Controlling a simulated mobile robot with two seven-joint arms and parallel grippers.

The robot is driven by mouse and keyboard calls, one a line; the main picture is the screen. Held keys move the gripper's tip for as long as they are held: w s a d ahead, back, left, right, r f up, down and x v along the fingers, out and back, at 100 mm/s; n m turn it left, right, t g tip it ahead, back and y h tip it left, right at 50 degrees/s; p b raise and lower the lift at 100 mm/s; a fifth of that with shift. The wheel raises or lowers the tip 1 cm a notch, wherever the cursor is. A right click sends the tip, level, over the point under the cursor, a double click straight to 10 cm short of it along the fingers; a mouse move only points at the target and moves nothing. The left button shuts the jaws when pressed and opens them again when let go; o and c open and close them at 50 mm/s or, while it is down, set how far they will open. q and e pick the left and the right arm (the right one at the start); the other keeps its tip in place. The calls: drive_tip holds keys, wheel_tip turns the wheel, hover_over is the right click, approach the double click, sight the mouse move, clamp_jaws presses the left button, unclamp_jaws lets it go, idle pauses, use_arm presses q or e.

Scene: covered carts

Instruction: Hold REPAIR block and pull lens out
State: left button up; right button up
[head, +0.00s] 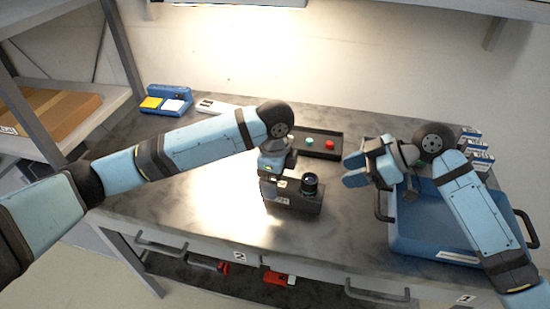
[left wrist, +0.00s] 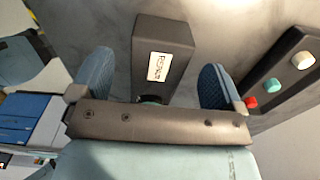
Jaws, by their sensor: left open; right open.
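The dark REPAIR block (head: 293,200) stands on the metal bench top near the middle of the head view. The black lens (head: 309,186) sticks up from its right part. My left gripper (head: 277,168) is over the block's left part, partly hidden by its own wrist. In the left wrist view it is open (left wrist: 155,85), its blue fingers on either side of the block's near end, with visible gaps. The block's white REPAIR label (left wrist: 160,66) faces that camera. My right gripper (head: 356,171) is open and empty, to the right of the lens and above the bench.
A black tray (head: 299,154) with red, teal and white round pieces lies behind the block. A blue handled tray (head: 420,246) is under my right arm. Small boxes (head: 476,146) stand at far right. A blue holder (head: 178,91) is at back left. The front-left bench is clear.

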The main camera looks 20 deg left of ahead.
use_arm(q)
drive_tip(key=shift+f, duration=1.8)
drive_tip(key=c, duration=1)
